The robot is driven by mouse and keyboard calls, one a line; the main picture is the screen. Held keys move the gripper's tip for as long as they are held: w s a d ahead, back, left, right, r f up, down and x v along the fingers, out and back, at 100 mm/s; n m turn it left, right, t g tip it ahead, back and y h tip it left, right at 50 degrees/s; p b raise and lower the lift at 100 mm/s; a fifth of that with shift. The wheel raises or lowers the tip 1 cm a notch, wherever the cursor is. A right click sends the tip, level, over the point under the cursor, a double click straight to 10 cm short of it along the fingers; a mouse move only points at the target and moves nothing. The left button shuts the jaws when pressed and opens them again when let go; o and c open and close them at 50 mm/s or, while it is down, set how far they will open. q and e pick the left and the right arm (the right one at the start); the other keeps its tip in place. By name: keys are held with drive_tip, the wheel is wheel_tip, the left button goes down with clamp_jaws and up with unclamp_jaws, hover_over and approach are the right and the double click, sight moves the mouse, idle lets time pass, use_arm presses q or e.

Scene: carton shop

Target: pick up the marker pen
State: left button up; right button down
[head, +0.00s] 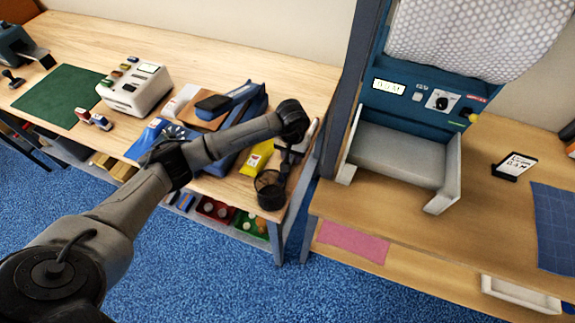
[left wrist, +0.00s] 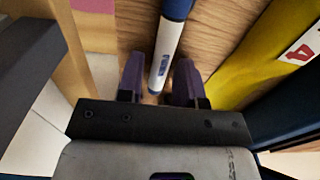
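The marker pen (left wrist: 166,55), white with a blue cap, lies in the left wrist view over bare wood, running from the top edge down between my fingers. My left gripper (left wrist: 160,82) has its two dark fingers apart, one on each side of the pen, with narrow gaps showing. I cannot tell how far the pen is below the fingertips. In the head view my left gripper (head: 288,150) is over the right end of the long bench, pointing down and partly hidden by its own arm. I cannot make out the pen there. My right gripper is in neither view.
A black mesh cup (head: 270,190) stands at the bench's front corner, close to my left gripper. A teal machine (head: 425,110) stands on the right-hand table, past a dark post.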

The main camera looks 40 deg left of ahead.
use_arm(q)
clamp_jaws()
